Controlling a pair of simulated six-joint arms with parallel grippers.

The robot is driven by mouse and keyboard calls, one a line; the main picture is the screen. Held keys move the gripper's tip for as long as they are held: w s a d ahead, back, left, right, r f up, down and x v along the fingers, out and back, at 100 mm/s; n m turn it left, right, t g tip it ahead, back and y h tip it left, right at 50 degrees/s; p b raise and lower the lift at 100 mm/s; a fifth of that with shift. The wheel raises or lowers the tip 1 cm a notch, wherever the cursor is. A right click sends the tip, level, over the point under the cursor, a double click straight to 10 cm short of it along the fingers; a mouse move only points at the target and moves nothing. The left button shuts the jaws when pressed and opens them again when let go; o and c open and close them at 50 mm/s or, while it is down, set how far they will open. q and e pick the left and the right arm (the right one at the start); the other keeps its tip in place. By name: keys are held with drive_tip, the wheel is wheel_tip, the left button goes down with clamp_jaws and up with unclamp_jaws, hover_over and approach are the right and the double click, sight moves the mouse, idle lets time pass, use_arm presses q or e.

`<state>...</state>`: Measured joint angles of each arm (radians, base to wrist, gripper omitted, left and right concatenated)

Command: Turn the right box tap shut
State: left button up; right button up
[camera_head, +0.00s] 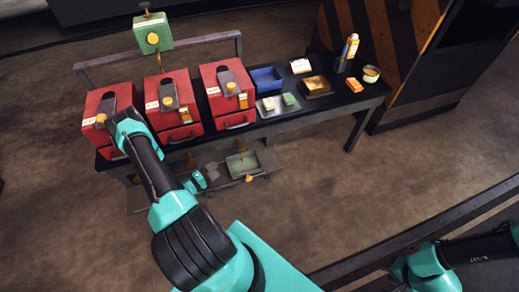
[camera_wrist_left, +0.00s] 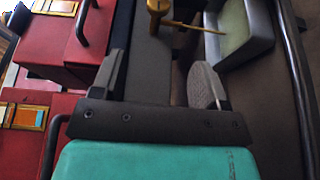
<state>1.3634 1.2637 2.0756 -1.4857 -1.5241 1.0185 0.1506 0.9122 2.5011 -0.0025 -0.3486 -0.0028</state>
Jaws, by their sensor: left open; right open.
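The right red box (camera_head: 219,98) stands on the bench with a grey plate and a brass knob (camera_head: 231,87) on top. In the left wrist view, a brass tap (camera_wrist_left: 158,8) with a thin brass lever (camera_wrist_left: 198,28) shows beyond the fingertips, beside a grey tray (camera_wrist_left: 245,35). In the head view, the tray (camera_head: 243,164) is low, below the right box. My left gripper (camera_head: 211,173) is low in front of the bench, left of the tray. Its fingers (camera_wrist_left: 163,85) are open, with nothing held between them. My right gripper is out of view; only part of its arm shows.
The left box (camera_head: 96,113) and middle box (camera_head: 161,100) stand beside the right one. A blue bin (camera_head: 266,78), small blocks and bottles fill the bench's right side. In the left wrist view, red box fronts with dark handles (camera_wrist_left: 83,22) lie close left of the fingers.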

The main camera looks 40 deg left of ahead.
sight(240, 152)
idle(0.4)
use_arm(q)
drive_tip(key=w+d, duration=0.1)
drive_tip(key=w, duration=1)
drive_tip(key=w+d, duration=0.1)
drive_tip(key=w, duration=0.5)
drive_tip(key=shift+d, duration=0.3)
drive_tip(key=shift+c, duration=0.2)
drive_tip(key=c, duration=0.8)
drive_tip(key=shift+c, duration=0.2)
